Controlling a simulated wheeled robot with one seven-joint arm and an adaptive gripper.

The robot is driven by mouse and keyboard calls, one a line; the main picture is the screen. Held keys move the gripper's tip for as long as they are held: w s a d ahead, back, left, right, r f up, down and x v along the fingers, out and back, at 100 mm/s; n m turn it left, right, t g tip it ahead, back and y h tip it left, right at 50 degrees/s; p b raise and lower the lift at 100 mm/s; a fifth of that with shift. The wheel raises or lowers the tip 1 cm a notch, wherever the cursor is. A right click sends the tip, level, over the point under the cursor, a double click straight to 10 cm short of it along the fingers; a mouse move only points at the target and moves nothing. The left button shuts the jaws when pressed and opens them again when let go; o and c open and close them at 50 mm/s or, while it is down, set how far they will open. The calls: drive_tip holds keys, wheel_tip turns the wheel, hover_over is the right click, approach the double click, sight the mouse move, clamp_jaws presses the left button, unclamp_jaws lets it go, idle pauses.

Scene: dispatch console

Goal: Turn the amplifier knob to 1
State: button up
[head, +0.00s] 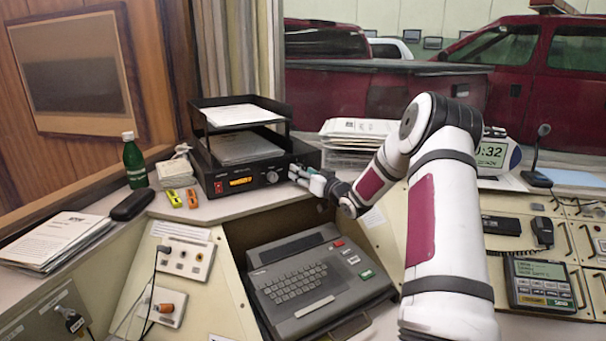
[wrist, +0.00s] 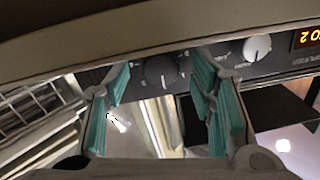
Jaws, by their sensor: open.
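The amplifier is a black box (head: 205,179) with an orange display, under a black paper tray at the back left of the counter. A dark round knob (wrist: 161,71) with pale dial marks shows on its front in the wrist view; I cannot read its setting. A lighter silver knob (wrist: 257,47) sits between it and the display, and also shows in the head view (head: 272,177). My gripper (head: 302,176) is open in front of the amplifier's right part. In the wrist view its teal fingers (wrist: 162,80) appear on either side of the dark knob, with no clear contact. The gripper hides this knob in the head view.
A grey keyboard terminal (head: 315,277) sits in the recess below my arm. A green bottle (head: 134,163) and small yellow and orange items (head: 192,198) stand left of the amplifier. Stacked papers in a clear tray (head: 345,158) lie to the right.

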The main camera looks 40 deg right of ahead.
drive_tip(key=shift+w, duration=0.4)
drive_tip(key=shift+c, duration=0.2)
drive_tip(key=c, duration=1.1)
drive_tip(key=shift+n, duration=0.3)
drive_tip(key=n+b, duration=0.2)
drive_tip(key=n, duration=0.3)
drive_tip(key=shift+b, duration=0.3)
drive_tip(key=shift+n+g+h+b, duration=0.3)
drive_tip(key=shift+n+b, duration=0.95)
drive_tip(key=shift+n, duration=0.65)
